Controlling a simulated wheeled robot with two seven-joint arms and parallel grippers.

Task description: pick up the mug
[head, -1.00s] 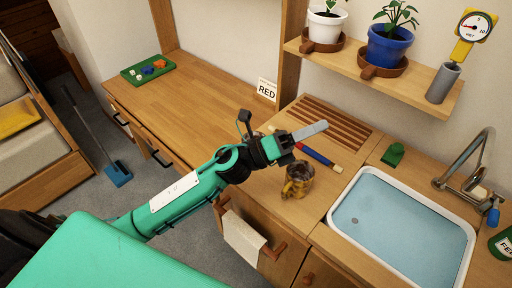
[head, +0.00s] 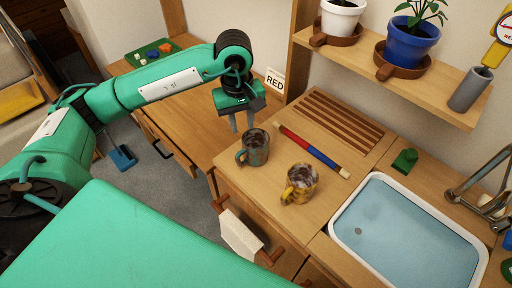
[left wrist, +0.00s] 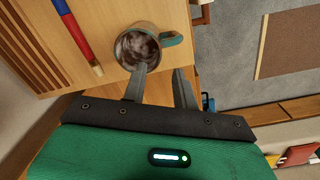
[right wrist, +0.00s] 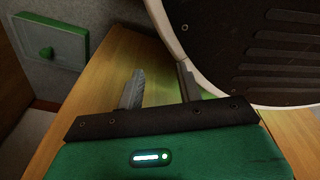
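Two mugs stand upright on the wooden counter. A teal-and-brown mug (head: 257,150) is nearer my left gripper, and a yellow-and-brown mug (head: 300,186) stands to its right. My left gripper (head: 242,124) points down, open and empty, just behind and left of the teal mug. In the left wrist view the teal mug (left wrist: 137,44) and its handle lie beyond the fingertips (left wrist: 160,84); one finger overlaps its rim in the picture, and I cannot tell if they touch. My right gripper (right wrist: 160,85) is open and empty; it is out of the head view.
A red-and-blue rod (head: 312,151) lies behind the mugs, before a slatted rack (head: 342,118). A water-filled sink (head: 410,232) is on the right. A shelf (head: 400,70) with potted plants hangs above. A round, pale-rimmed object (right wrist: 250,50) is close to my right gripper.

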